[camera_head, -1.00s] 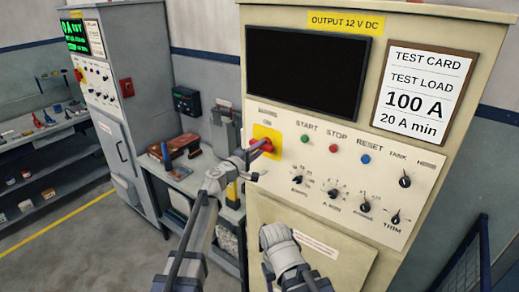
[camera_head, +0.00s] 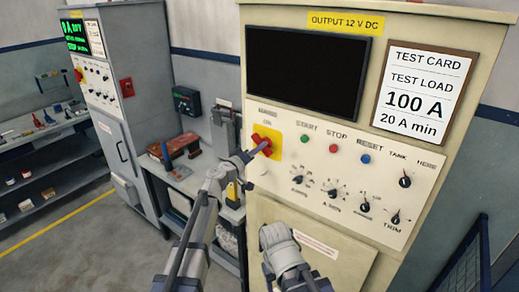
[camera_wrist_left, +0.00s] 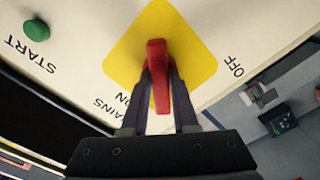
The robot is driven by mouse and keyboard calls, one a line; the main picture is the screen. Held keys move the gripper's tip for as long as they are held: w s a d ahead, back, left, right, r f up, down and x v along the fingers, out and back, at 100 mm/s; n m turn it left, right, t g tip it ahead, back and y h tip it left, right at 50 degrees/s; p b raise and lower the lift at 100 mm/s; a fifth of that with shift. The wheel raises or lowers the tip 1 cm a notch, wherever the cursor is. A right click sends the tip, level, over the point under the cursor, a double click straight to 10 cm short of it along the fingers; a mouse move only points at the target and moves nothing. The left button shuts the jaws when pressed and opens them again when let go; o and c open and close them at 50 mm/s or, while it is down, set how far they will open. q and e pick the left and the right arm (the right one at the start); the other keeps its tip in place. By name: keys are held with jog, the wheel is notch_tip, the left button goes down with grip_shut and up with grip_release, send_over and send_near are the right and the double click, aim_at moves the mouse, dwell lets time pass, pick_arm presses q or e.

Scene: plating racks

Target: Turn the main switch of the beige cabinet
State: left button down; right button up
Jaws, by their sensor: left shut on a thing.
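The beige cabinet (camera_head: 420,176) fills the right half of the head view. Its red main switch handle (camera_head: 262,140) sits on a yellow square plate at the panel's upper left. My left gripper (camera_head: 255,153) is at the switch. In the left wrist view the left gripper (camera_wrist_left: 160,92) has its dark fingers on either side of the red handle (camera_wrist_left: 157,50), shut on it. "ON" is printed at the plate's lower left there, and "OFF" at its right. The fingers hide part of the handle. My right arm shows at bottom centre without visible fingers.
The cabinet's black screen (camera_head: 305,73) is dark. Green, red and blue buttons and several black knobs are right of the switch. A grey cabinet (camera_head: 128,110) and a bench with a red-brown box (camera_head: 180,145) stand to the left. A dark blue rail (camera_head: 470,262) is at lower right.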

pick_arm(q)
jog(key=shift+m, duration=4.9)
jog(key=c, duration=0.7)
grip_release()
jog(key=v, duration=0.7)
jog(key=shift+s+a, duration=0.25)
jog(key=shift+s, duration=0.05)
